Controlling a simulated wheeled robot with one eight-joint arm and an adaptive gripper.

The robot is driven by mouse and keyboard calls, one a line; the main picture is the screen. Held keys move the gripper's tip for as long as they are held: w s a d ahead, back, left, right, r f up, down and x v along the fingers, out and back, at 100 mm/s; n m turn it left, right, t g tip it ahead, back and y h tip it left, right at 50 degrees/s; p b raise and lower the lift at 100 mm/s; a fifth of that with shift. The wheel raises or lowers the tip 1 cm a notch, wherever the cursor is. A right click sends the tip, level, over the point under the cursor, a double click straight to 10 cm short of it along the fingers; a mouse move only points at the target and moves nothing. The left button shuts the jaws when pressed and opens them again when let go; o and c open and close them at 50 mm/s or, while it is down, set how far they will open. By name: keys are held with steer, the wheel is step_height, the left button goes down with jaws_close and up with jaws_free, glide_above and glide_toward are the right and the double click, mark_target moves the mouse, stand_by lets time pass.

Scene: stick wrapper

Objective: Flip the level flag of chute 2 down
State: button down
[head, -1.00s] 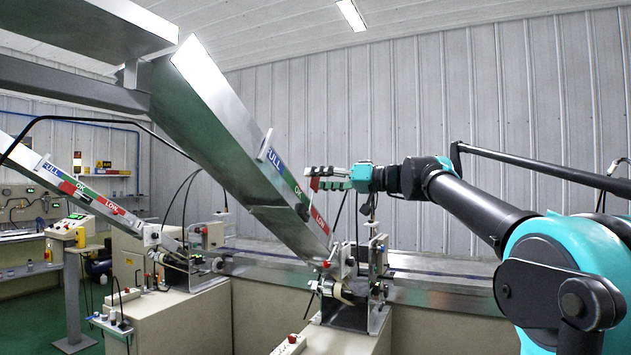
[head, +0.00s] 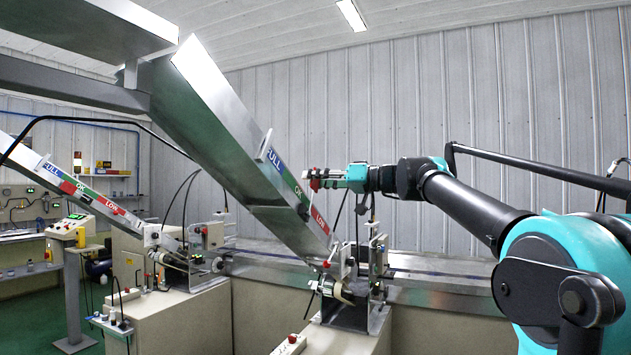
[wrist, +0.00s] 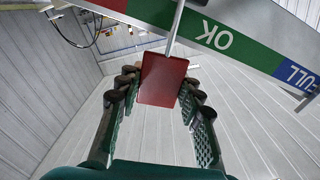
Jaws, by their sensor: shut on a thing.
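The red level flag (wrist: 163,78) is a flat plate on a thin metal rod at the near chute (head: 228,130). My gripper (head: 316,179) is at the right of this chute's level scale. In the wrist view my gripper (wrist: 160,88) has a finger on each side of the flag, shut on it. The rod runs up from the flag across the green OK band (wrist: 205,32).
The chute's scale has blue FULL (head: 275,160), green OK and red LOW (head: 320,220) bands. A second chute (head: 85,195) with a red flag stands farther left. Machine parts (head: 350,265) stand below my gripper. Open space lies between my gripper and the panelled wall (head: 440,100).

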mark_target(311, 184)
stand_by(0.4)
steer(key=shift+s+a+r+n, duration=0.15)
steer(key=shift+s+n, duration=0.3)
steer(key=shift+n, duration=0.15)
steer(key=shift+s+a+r+n, duration=0.15)
steer(key=shift+s+a+n, duration=0.05)
steer(key=shift+s+n, duration=0.35)
steer(key=shift+s+a+r+n, duration=0.15)
steer(key=shift+s+n, duration=0.25)
steer(key=shift+n, duration=0.25)
steer(key=shift+s+a+n, duration=0.2)
steer(key=shift+s+n, duration=0.25)
steer(key=shift+n, duration=0.15)
steer(key=shift+s+a+n, duration=0.15)
steer(key=shift+s+n, duration=0.3)
steer(key=shift+n, duration=0.15)
steer(key=shift+f, duration=0.1)
steer(key=c, duration=1)
jaws_free()
steer(key=shift+s+a, duration=0.1)
steer(key=shift+o, duration=0.2)
steer(key=shift+w+d+f+n+g, duration=0.1)
steer(key=shift+w+d+n+g, duration=0.5)
steer(key=shift+w, duration=0.25)
